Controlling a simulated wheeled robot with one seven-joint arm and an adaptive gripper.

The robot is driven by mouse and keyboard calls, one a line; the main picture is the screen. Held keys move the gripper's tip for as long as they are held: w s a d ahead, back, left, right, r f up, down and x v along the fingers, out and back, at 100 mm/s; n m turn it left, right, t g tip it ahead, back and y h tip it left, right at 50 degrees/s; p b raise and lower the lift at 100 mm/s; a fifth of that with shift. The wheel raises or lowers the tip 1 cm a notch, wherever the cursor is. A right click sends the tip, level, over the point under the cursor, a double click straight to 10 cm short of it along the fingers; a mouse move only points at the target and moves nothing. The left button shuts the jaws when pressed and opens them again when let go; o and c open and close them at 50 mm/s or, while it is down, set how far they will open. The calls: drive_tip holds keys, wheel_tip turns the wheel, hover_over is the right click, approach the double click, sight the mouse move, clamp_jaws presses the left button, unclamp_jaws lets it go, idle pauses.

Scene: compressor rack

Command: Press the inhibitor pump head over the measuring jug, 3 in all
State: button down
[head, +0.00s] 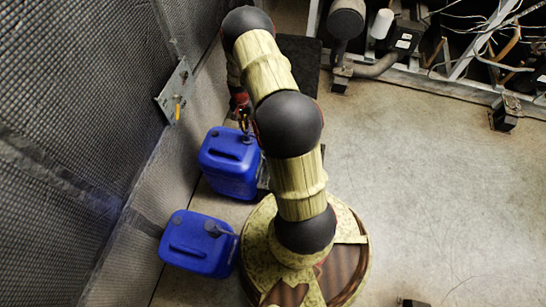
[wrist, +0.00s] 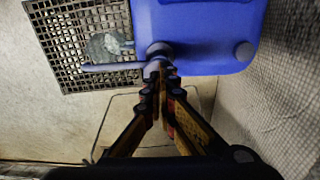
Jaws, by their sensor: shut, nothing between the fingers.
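The inhibitor pump head (wrist: 159,50) is a grey-blue knob on a blue canister (wrist: 200,25) in the wrist view. Its spout (wrist: 108,68) reaches left over a dark grate. A pale, translucent round vessel, seemingly the measuring jug (wrist: 108,46), stands on the grate beyond the spout. My gripper (wrist: 158,68) is shut and empty, its tips at the pump head; I cannot tell whether they touch it. In the head view my gripper (head: 244,122) is just above the upper blue canister (head: 228,172). The jug is hidden there, probably behind my arm.
A second blue canister (head: 195,246) with a grey top fitting stands nearer. A textured wall with a small metal plate (head: 176,92) is close on the left. Compressor pipework and a frame (head: 400,72) stand at the back right.

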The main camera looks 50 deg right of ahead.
drive_tip(key=shift+r+p, duration=0.75)
drive_tip(key=shift+r, duration=0.55)
drive_tip(key=shift+r, duration=0.1)
wheel_tip(320, 180, up, 6)
drive_tip(key=p, duration=0.3)
drive_tip(key=shift+p, duration=0.35)
drive_tip(key=shift+s, duration=0.1)
drive_tip(key=s+a+n+g+y, duration=0.1)
drive_tip(key=s+a+n+g, duration=0.1)
drive_tip(key=s+a, duration=0.25)
drive_tip(key=s+a+r+n+t, duration=0.2)
drive_tip(key=s+a+r+n, duration=0.2)
drive_tip(key=a+r, duration=0.5)
drive_tip(key=s+a+r+n+t, duration=0.3)
drive_tip(key=s+a+r, duration=0.4)
drive_tip(key=r, duration=1.5)
drive_tip(key=s+a+r+n+t+h, duration=0.1)
drive_tip(key=s+a+r+n, duration=0.3)
drive_tip(key=a+r, duration=0.6)
wheel_tip(320, 180, up, 6)
drive_tip(key=shift+s+a+r+n+t, duration=0.25)
drive_tip(key=shift+s+a+n+t, duration=0.1)
drive_tip(key=shift+s+t, duration=0.45)
